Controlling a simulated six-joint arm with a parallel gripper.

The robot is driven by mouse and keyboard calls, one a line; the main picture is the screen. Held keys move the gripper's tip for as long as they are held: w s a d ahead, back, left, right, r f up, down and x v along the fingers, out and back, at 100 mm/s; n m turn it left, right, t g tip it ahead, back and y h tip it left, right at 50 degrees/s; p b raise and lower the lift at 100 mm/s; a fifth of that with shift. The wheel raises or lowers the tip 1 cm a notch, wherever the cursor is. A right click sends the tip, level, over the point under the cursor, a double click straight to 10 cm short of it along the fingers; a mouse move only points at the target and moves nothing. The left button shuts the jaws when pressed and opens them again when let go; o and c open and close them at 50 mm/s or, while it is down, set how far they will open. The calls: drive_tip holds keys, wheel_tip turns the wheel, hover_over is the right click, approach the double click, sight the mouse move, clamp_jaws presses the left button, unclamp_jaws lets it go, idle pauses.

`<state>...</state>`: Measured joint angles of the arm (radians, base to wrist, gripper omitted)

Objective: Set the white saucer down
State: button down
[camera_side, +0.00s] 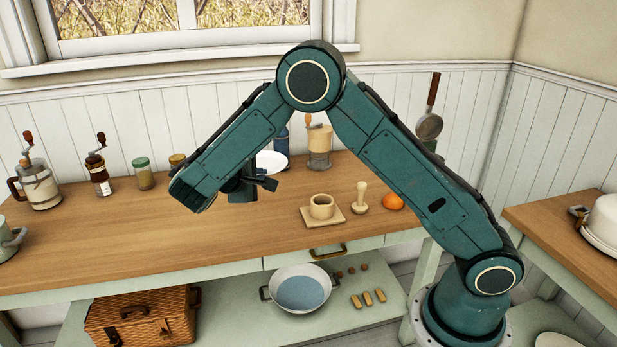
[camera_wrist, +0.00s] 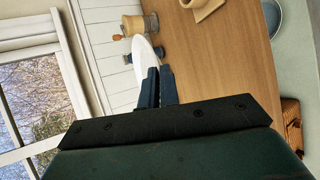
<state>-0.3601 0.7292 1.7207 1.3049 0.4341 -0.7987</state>
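The white saucer (camera_side: 272,161) shows beside my gripper (camera_side: 262,184) in the side view, above the wooden counter and partly hidden by my arm. In the wrist view the saucer (camera_wrist: 142,48) is seen nearly edge-on, and its rim runs down between the two dark fingers of my gripper (camera_wrist: 158,72). The fingers are close together on the rim. The saucer is held up, apart from the countertop (camera_side: 240,230).
A tan cup (camera_side: 321,206) stands on a square board (camera_side: 334,218). A wooden pestle (camera_side: 360,198) and an orange (camera_side: 393,201) are to its right. A grinder (camera_side: 319,146) and a blue bottle (camera_side: 282,137) stand behind. Jars (camera_side: 143,174) stand at the back left; the front-left counter is clear.

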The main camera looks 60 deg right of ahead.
drive_tip(key=shift+t, duration=0.3)
drive_tip(key=shift+w+a+f, duration=0.1)
drive_tip(key=shift+a+f, duration=0.25)
drive_tip(key=shift+f, duration=3.1)
drive_tip(key=shift+w+a+f, duration=0.1)
drive_tip(key=shift+a+f, duration=0.2)
drive_tip(key=shift+f, duration=3.15)
drive_tip(key=shift+w+a+f, duration=0.1)
drive_tip(key=shift+a+f, duration=0.25)
drive_tip(key=shift+f, duration=3.1)
drive_tip(key=shift+f, duration=0.15)
drive_tip(key=c, duration=1.6)
unclamp_jaws()
drive_tip(key=shift+c, duration=0.2)
drive_tip(key=shift+f, duration=0.1)
drive_tip(key=shift+s+a+r+n, duration=0.1)
drive_tip(key=shift+a+r+n, duration=0.2)
drive_tip(key=shift+a+r, duration=0.2)
drive_tip(key=v, duration=1.1)
drive_tip(key=shift+d, duration=0.1)
